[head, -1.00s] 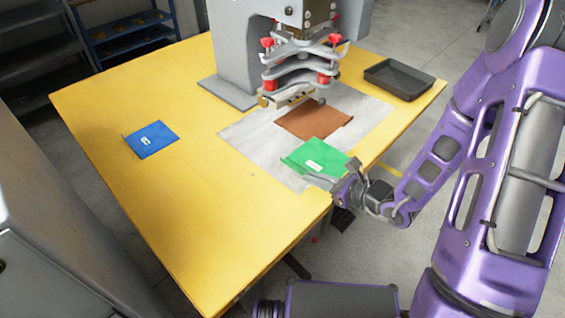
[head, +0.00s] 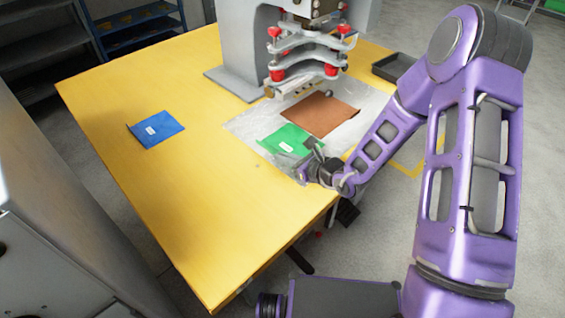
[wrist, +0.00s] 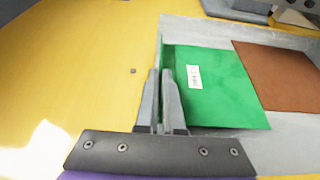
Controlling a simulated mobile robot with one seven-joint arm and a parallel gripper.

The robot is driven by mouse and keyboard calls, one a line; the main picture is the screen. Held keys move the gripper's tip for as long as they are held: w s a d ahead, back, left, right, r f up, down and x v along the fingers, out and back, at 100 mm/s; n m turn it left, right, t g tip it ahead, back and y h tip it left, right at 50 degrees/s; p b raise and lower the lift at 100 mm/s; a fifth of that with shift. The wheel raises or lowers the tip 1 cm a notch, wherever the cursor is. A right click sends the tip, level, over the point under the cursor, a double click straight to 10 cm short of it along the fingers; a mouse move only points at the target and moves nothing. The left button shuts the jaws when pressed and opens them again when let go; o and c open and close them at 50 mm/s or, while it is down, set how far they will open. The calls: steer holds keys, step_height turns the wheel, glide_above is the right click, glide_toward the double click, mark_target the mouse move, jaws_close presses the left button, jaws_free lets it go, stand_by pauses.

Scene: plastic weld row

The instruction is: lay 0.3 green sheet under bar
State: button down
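The green sheet (head: 283,139) carries a small white label, too small to read. In the wrist view the sheet (wrist: 222,95) has a raised lip along its left edge. My gripper (wrist: 160,85) has its fingers closed in on that lip, near the sheet's lower left corner. In the head view my gripper (head: 305,166) is at the sheet's near corner. The sheet is over the pale mat, beside the brown sheet; I cannot tell whether it touches the mat. The brass-coloured bar (head: 296,92) hangs under the press head, beyond the sheets.
The brown sheet (head: 322,113) lies on the pale mat (head: 243,122) below the bar. A blue sheet (head: 157,130) lies on the yellow table (head: 190,200) at left. A dark tray (head: 392,66) is at the back right. The table's left half is mostly clear.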

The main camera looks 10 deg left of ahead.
steer(key=shift+f, duration=0.95)
steer(key=shift+w+a+f, duration=0.1)
steer(key=shift+w+a, duration=0.05)
steer(key=shift+f+b, duration=0.25)
steer(key=shift+b, duration=0.1)
steer(key=c, duration=1)
jaws_free()
steer(key=shift+r, duration=0.1)
steer(key=shift+c, duration=0.2)
steer(key=shift+r, duration=0.1)
